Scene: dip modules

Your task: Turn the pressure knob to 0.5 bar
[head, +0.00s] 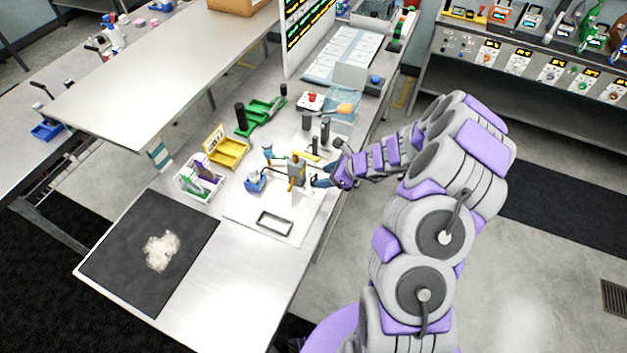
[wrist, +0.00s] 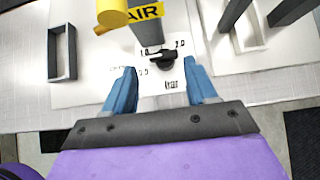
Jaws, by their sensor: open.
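The pressure knob (wrist: 160,58) is a small black knob on a white panel in the wrist view, with a printed scale around it. The marks 1.0 and 2.0 can be read near its top; the lower marks are too small to read surely. Its setting is hard to tell. A grey post with a yellow AIR label (wrist: 146,12) rises just beyond it. My gripper (wrist: 163,82) is open, with its blue fingers on either side of and short of the knob. In the head view my gripper (head: 322,180) is beside the grey and yellow post (head: 297,170), where the knob is hidden.
A dark rectangular frame (head: 274,223) lies on the white panel (head: 240,222). A yellow bin (head: 228,152), a white bin with bottles (head: 199,180) and a small blue holder (head: 255,182) stand nearby. A black mat (head: 120,240) with pale powder covers the bench's near left end.

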